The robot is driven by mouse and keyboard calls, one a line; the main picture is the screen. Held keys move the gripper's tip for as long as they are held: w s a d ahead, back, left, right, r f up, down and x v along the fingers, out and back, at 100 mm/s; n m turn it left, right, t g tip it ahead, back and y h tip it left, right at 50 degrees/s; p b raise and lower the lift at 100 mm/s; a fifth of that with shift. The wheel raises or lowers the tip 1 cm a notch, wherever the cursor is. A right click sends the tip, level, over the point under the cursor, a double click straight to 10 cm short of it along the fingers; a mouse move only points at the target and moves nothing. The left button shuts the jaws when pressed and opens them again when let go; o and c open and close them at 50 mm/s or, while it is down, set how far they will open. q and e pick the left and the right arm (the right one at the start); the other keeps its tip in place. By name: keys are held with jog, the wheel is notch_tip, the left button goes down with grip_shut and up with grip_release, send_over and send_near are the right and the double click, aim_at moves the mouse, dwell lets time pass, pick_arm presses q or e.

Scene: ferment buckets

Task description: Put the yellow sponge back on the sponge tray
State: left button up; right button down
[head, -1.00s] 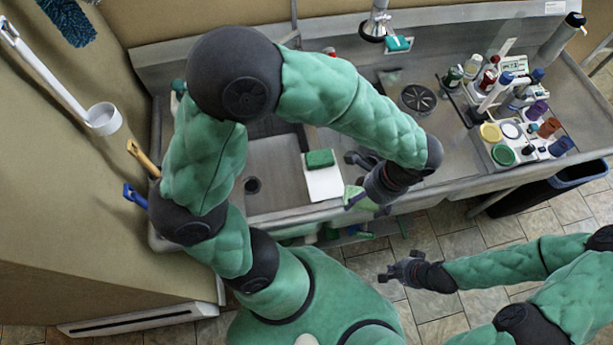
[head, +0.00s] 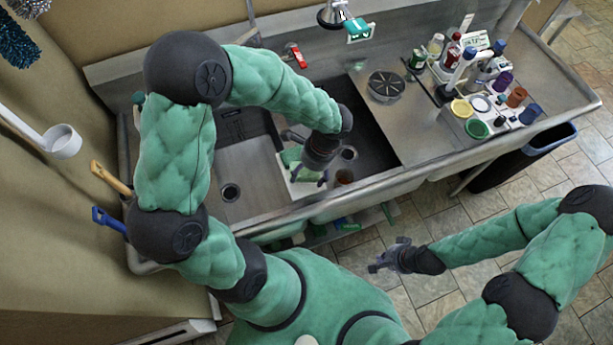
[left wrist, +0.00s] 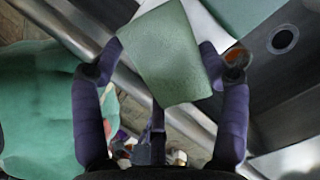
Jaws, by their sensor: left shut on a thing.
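A green sponge (head: 290,156) lies on the tray's far part. I cannot tell if the held sponge touches the tray. My right gripper (head: 383,260) is open and empty above the floor.
A reddish-brown round thing (head: 344,177) is just right of the tray. The sink basin with a drain (head: 230,192) is to the left. A rack with bottles and coloured lids (head: 500,110) stands at the right.

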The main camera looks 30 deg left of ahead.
aim_at(307, 177)
pick_arm(q)
jog(key=shift+w+b+x, duration=0.2)
jog(key=shift+b+x, duration=0.05)
jog(key=shift+x, duration=0.65)
jog(key=shift+w+b+x, duration=0.2)
jog(key=shift+x, duration=0.75)
jog(key=shift+f, duration=0.1)
jog(key=shift+f, duration=0.1)
jog(key=o, duration=0.9)
jog(key=shift+d+r, duration=0.1)
jog(key=shift+r, duration=0.2)
jog(key=p+v, duration=0.2)
jog(key=v, duration=0.9)
jog(key=shift+w+d+r+p, duration=0.1)
jog(key=shift+r+p, duration=0.2)
jog(key=shift+r, duration=0.05)
